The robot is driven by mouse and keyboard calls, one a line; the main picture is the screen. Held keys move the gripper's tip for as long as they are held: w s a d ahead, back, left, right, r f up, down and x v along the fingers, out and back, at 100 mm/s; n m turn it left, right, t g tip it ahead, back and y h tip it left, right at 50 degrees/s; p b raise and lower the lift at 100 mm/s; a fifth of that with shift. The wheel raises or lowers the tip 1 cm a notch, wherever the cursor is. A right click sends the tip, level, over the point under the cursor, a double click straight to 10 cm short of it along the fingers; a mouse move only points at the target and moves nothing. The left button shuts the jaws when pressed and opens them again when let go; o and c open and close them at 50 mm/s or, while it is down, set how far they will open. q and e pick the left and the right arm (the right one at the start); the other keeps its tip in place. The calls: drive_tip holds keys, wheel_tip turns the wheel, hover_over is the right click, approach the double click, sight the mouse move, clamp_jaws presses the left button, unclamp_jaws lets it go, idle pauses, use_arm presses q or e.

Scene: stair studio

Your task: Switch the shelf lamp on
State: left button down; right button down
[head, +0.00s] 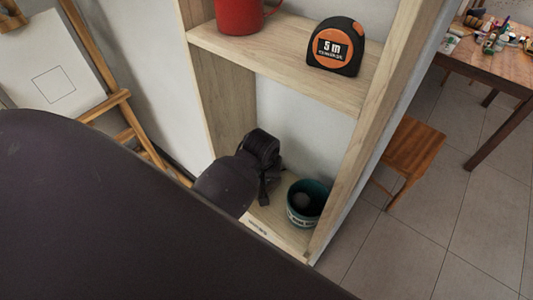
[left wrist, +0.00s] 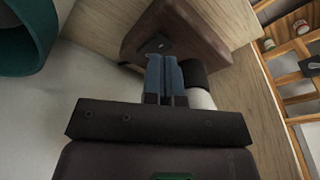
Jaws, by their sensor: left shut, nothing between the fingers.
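In the left wrist view a dark brown wooden block (left wrist: 185,30) with a small dark plate (left wrist: 152,46) on its face stands just beyond my fingertips; it may be the lamp's base and switch. A black cylinder (left wrist: 195,76) with a white part (left wrist: 201,99) below it sits beside the fingers, perhaps the lamp's head and bulb. My left gripper (left wrist: 163,60) is shut and empty, its tips at or very near the plate; contact cannot be told. In the head view my left arm reaches into the lower shelf compartment and I cannot make out the lamp. My right gripper is out of view.
A teal pot (head: 306,212) stands on the lower shelf, close right of my left wrist; it also shows in the left wrist view (left wrist: 45,35). The shelf board above (head: 285,78) holds a red mug (head: 238,15) and a tape measure (head: 337,47). Wooden uprights flank the compartment.

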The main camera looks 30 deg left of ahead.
use_arm(q)
drive_tip(key=shift+f, duration=0.35)
idle(0.8)
drive_tip(key=shift+r, duration=0.1)
drive_tip(key=shift+r+p, duration=0.3)
drive_tip(key=shift+r, duration=3.1)
